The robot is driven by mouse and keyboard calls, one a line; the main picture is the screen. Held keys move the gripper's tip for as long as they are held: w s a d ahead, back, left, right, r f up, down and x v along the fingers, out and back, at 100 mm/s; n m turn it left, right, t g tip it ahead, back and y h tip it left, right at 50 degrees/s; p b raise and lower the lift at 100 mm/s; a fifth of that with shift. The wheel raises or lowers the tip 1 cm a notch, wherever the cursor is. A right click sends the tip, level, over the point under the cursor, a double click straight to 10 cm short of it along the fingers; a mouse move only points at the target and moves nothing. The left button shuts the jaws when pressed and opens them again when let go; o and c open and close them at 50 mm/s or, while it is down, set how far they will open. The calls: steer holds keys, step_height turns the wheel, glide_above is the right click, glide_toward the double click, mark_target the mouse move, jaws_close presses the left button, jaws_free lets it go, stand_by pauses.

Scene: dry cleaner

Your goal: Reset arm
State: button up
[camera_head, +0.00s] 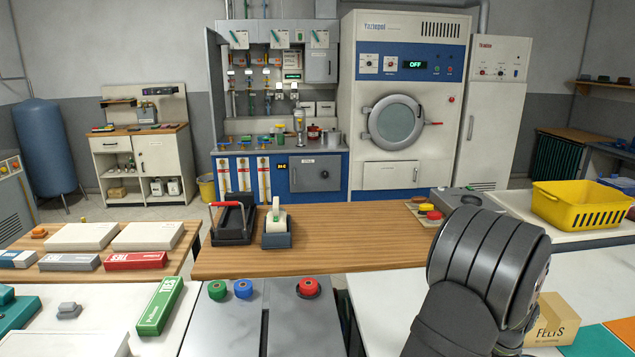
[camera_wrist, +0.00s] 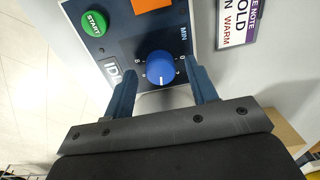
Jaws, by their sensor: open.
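My gripper (camera_wrist: 163,76) is open in the wrist view, with its two blue-grey fingers spread apart. A blue dial knob (camera_wrist: 160,67) on a dark panel marked MIN appears between the fingertips, with a visible gap on each side. I cannot tell how far the tips are from the panel. My arm fills the lower right of the head view, bent over the white counter; the gripper itself is hidden there.
A green START button (camera_wrist: 94,24) sits beside the knob. In the head view, a FELTS box (camera_head: 553,322) stands right of my arm. The wooden counter's middle (camera_head: 350,235) is clear.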

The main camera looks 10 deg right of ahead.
steer(key=n, duration=0.4)
steer(key=shift+f+n, duration=0.25)
steer(key=shift+n, duration=0.05)
steer(key=n, duration=0.4)
steer(key=shift+n, duration=0.3)
steer(key=n, duration=0.4)
steer(key=shift+d+n, duration=0.1)
steer(key=shift+n, duration=2.2)
